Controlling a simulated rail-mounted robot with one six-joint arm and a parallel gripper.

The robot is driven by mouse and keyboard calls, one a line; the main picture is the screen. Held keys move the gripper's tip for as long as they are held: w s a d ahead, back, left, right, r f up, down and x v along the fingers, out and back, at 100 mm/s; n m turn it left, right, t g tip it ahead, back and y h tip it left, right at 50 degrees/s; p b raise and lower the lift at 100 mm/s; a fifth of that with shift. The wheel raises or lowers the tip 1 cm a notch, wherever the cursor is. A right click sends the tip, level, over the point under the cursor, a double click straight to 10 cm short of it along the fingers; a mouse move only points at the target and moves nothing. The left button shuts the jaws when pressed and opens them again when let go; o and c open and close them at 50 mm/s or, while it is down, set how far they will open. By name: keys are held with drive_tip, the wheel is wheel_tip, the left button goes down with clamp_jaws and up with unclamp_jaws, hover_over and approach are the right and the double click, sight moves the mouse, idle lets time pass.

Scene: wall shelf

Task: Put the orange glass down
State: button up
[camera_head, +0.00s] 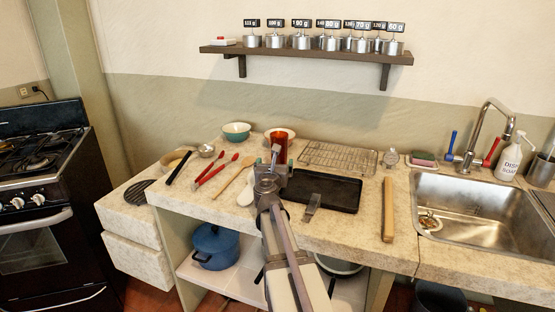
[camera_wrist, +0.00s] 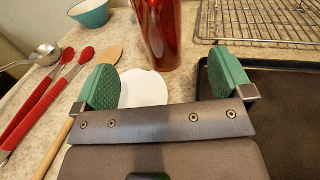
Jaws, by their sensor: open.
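The orange glass (camera_head: 279,146) is a tall, see-through red-orange tumbler standing on the stone counter behind my gripper. It also shows in the wrist view (camera_wrist: 158,35), upright just beyond the fingertips, with its top cut off by the frame edge. My gripper (camera_wrist: 164,78) is open, its two green pads wide apart with nothing held between them. In the head view my gripper (camera_head: 274,162) is low over the counter and hides the glass's lower part. The glass appears apart from both pads.
A black tray (camera_head: 340,193) lies right of my gripper, with a wire rack (camera_head: 325,155) behind it. A white spoon-like piece (camera_wrist: 143,88) lies between the pads' lines, left of the glass. Red tongs (camera_head: 215,172), a teal bowl (camera_head: 237,131) and a white bowl (camera_head: 290,133) are nearby.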

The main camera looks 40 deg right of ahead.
drive_tip(key=shift+d, duration=0.1)
drive_tip(key=s+d+r+p, duration=0.2)
drive_tip(key=s+d+p, duration=0.1)
drive_tip(key=d, duration=0.3)
drive_tip(key=s+d+r+p, duration=0.2)
drive_tip(key=d+r, duration=0.1)
drive_tip(key=d, duration=0.3)
drive_tip(key=n+t+y, duration=0.5)
drive_tip(key=n+y, duration=0.2)
drive_tip(key=y, duration=0.3)
approach(284, 140)
drive_tip(key=w, duration=0.5)
drive_tip(key=w+d, duration=0.1)
drive_tip(key=w, duration=0.3)
drive_tip(key=w+d, duration=0.1)
drive_tip(key=w, duration=0.2)
drive_tip(key=shift+w, duration=0.3)
drive_tip(key=shift+c, duration=0.5)
